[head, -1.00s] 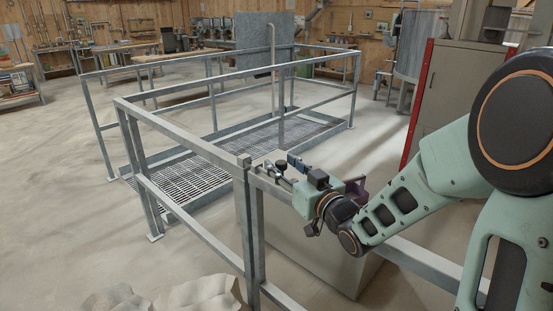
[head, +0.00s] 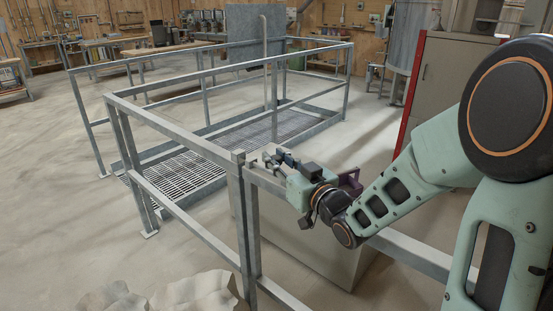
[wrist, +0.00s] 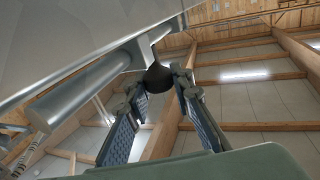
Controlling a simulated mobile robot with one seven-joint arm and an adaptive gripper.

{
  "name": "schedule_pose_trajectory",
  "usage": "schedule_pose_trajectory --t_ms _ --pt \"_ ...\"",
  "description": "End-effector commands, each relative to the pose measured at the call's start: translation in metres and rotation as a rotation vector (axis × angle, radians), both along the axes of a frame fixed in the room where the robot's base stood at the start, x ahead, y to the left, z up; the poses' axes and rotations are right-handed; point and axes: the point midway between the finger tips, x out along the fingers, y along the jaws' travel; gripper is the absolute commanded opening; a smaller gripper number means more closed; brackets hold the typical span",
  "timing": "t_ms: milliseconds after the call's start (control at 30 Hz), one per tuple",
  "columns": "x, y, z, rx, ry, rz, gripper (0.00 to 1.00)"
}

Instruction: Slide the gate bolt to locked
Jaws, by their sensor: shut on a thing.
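The gate bolt (wrist: 85,92) is a bright metal rod in the wrist view, running along the underside of a pale rail or plate. A dark round knob (wrist: 157,79) hangs from a short stem on it. My gripper (wrist: 158,86) is shut on this knob, with one pad on each side. In the head view, my gripper (head: 277,158) is at the top of the galvanised railing, just right of the gate post (head: 246,210). The bolt's metal parts (head: 257,160) show beside the post top; the knob is mostly hidden there by the fingers.
Galvanised rails (head: 170,121) enclose a floor grating (head: 187,168) behind the gate. A beige box (head: 300,240) stands below my gripper. Pale sacks (head: 195,292) lie at the front. A beige cabinet (head: 447,80) with a red edge stands at right. Open floor lies to the left.

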Motion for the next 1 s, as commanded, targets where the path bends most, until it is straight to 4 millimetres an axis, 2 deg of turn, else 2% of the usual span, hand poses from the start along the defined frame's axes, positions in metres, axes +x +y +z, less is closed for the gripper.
schedule_pose_trajectory --t_ms 267,633,967,1000 --pt "0.001 0.002 -0.001 0.000 -0.001 0.001 0.00" --pt "0.031 0.041 -0.002 0.000 -0.002 0.002 0.00" --pt "0.033 0.045 0.001 0.001 -0.002 0.005 0.00" --pt "0.033 0.046 0.001 0.001 -0.002 0.005 0.23"
